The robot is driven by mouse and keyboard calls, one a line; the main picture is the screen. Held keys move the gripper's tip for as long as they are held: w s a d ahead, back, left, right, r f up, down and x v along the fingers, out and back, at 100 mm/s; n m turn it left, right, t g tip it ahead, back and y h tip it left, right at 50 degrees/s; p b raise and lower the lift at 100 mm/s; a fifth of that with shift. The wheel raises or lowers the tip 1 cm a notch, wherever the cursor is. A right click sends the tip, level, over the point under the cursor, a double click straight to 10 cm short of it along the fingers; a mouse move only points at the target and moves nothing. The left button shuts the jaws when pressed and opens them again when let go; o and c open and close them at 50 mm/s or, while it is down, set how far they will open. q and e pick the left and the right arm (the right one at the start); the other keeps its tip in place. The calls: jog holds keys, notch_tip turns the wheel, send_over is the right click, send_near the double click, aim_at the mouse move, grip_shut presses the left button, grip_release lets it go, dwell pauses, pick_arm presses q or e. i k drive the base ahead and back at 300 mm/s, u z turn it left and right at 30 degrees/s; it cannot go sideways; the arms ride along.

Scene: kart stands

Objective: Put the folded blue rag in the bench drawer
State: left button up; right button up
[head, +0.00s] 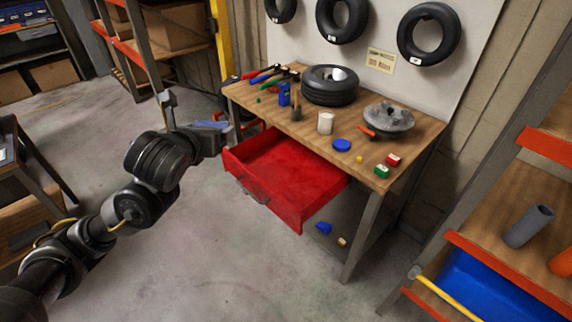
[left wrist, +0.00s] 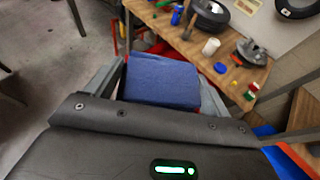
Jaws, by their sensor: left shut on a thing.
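The folded blue rag (left wrist: 162,82) is a flat blue block between the fingers of my left gripper in the left wrist view. In the head view my left gripper (head: 212,126) is shut on the rag (head: 206,125), left of the drawer and about level with the bench's left end. The red bench drawer (head: 285,174) is pulled open below the bench top (head: 310,122), and its visible floor is empty. In the left wrist view the rag hides most of the drawer. My right gripper is not in view.
On the bench stand a tire (head: 329,88), a white cup (head: 325,123), a grey metal part (head: 389,117), a blue disc (head: 342,145) and several tools. A blue piece (head: 323,228) lies on the floor below. A shelf (head: 510,235) stands at right. The floor before the drawer is clear.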

aim_at(291, 181)
jog(key=z, duration=0.05)
jog(key=i, duration=0.95)
jog(key=z, duration=0.05)
